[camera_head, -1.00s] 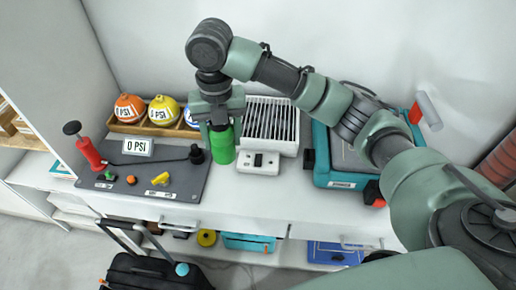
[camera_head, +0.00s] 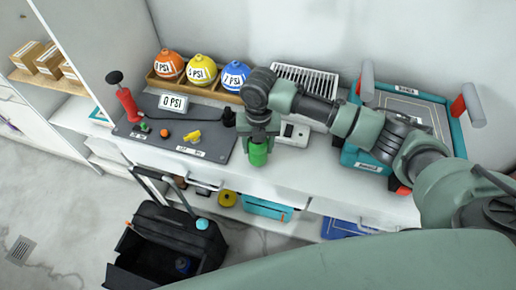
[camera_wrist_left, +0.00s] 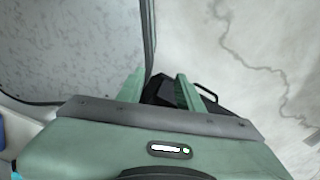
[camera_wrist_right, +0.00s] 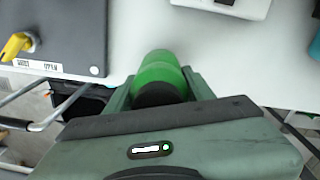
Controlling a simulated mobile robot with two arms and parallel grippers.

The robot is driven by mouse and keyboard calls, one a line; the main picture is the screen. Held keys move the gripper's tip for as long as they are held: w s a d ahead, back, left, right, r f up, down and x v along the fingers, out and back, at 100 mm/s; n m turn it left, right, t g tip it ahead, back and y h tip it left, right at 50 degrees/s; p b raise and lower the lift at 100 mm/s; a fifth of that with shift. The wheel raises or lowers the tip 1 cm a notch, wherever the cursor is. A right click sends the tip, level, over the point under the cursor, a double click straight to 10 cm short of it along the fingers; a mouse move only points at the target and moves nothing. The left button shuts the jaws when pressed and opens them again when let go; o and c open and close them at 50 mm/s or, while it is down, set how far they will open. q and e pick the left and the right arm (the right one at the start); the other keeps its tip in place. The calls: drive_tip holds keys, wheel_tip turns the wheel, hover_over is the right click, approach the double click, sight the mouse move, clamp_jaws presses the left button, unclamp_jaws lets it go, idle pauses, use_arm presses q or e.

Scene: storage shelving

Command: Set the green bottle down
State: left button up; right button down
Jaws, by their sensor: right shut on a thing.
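The green bottle (camera_head: 258,155) is held upright in my right gripper (camera_head: 259,141), near the front edge of the white counter (camera_head: 300,175). In the right wrist view the bottle (camera_wrist_right: 160,72) sits between both fingers, with the pale counter top behind it. I cannot tell whether its base touches the counter or hangs above it. My left gripper (camera_wrist_left: 158,88) shows only in the left wrist view. Its fingers are apart with nothing between them, and floor and a dark case lie beyond.
A grey control panel (camera_head: 190,140) with a red pump lever is left of the bottle. Orange, yellow and blue spheres stand in a wooden tray behind. A teal case (camera_head: 350,155) is at the right. An open black case (camera_head: 150,245) stands on the floor below.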

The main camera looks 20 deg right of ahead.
drive_tip(key=shift+f, duration=1)
drive_tip(key=shift+f, duration=0.2)
drive_tip(key=c, duration=0.6)
unclamp_jaws()
drive_tip(key=shift+r, duration=0.1)
wheel_tip(320, 180, up, 12)
drive_tip(key=shift+r+b, duration=0.1)
drive_tip(key=shift+b, duration=0.6)
